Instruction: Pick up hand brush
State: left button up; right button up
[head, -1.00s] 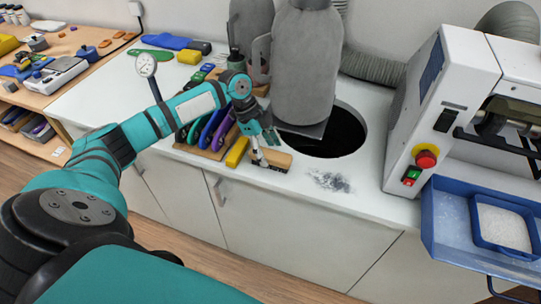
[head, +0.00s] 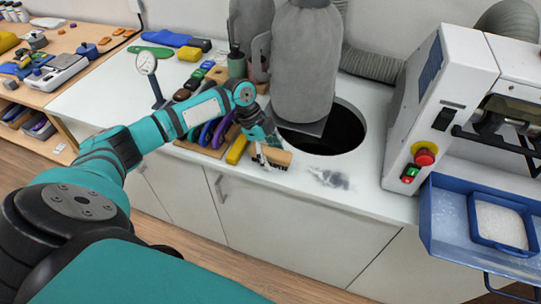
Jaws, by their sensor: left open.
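The hand brush (head: 277,157) lies on the white counter near its front edge, with a light wooden back and dark bristles. My left gripper (head: 262,157) is open and reaches down from the upper left at the brush's left end. Its fingertips overlap the brush in the picture; I cannot tell whether they touch it. The gripper hides part of the brush's left end. My right gripper is not in view.
A yellow block (head: 237,149) and a rack of coloured insoles (head: 205,145) stand just left of the brush. A round dark hole (head: 345,130) opens behind it, beside a grey cylinder (head: 303,70). Grey dust (head: 330,178) lies to the right. A machine (head: 440,90) stands further right.

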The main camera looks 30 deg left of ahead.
aim_at(275, 152)
pick_arm(q)
jog(key=c, duration=1.3)
jog(key=shift+r, duration=0.15)
jog(key=shift+w+r+b, duration=0.1)
jog(key=shift+r+b, duration=0.3)
jog(key=shift+r, duration=0.25)
notch_tip(275, 152, up, 3)
jog(key=shift+f+b, duration=0.2)
jog(key=shift+b, duration=0.25)
jog(key=s+d+r+b, duration=0.1)
jog(key=s+d+b, duration=0.1)
jog(key=s+d, duration=0.7)
jog(key=s, duration=0.4)
jog(key=shift+d+r, duration=0.15)
jog(key=shift+r, duration=0.05)
jog(key=o, duration=0.6)
grip_shut()
